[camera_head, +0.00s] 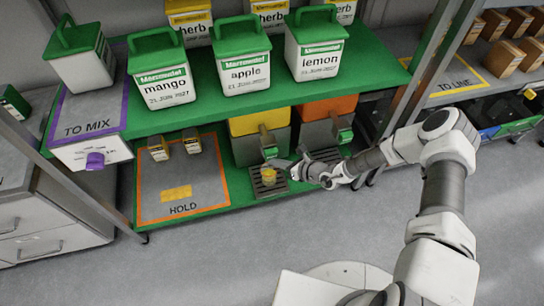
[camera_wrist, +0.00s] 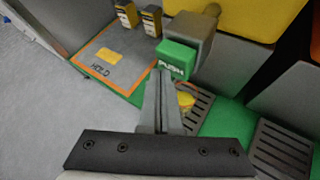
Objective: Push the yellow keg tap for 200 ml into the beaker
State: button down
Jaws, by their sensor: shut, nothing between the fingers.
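The keg with the yellow lid (camera_head: 258,122) stands on the lower green shelf. Its tap has a green PUSH block (camera_head: 270,152), which shows large in the wrist view (camera_wrist: 177,58). The beaker (camera_head: 268,176) stands on the drip tray below the tap, with yellow in it; in the wrist view the beaker (camera_wrist: 186,100) is partly hidden behind my fingers. My gripper (camera_head: 296,167) is shut and empty, to the right of the tap. In the wrist view its fingertips (camera_wrist: 161,73) overlap the lower left edge of the PUSH block; I cannot tell whether they touch it.
An orange-lidded keg (camera_head: 328,108) with its own green tap block (camera_head: 345,136) stands to the right. The orange-bordered HOLD mat (camera_head: 180,185) with two small boxes lies to the left. Labelled containers stand on the shelf (camera_head: 200,113) above.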

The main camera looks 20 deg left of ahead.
jog(key=shift+w+a+b, duration=0.3)
jog(key=shift+w+a, duration=0.1)
jog(key=shift+w, duration=0.2)
dwell(0.8)
jog(key=shift+s+r, duration=0.1)
jog(key=shift+s+d+p, duration=0.6)
jog(key=shift+s+p, duration=0.25)
jog(key=shift+p, duration=0.1)
jog(key=shift+s+d+p, duration=0.45)
jog(key=shift+s+p, duration=0.1)
jog(key=shift+s, duration=0.15)
jog(key=shift+s+d+p, duration=0.45)
jog(key=shift+s+p, duration=0.15)
jog(key=shift+s, duration=0.15)
jog(key=shift+s+d+p, duration=0.45)
jog(key=shift+s+p, duration=0.1)
jog(key=shift+s, duration=0.15)
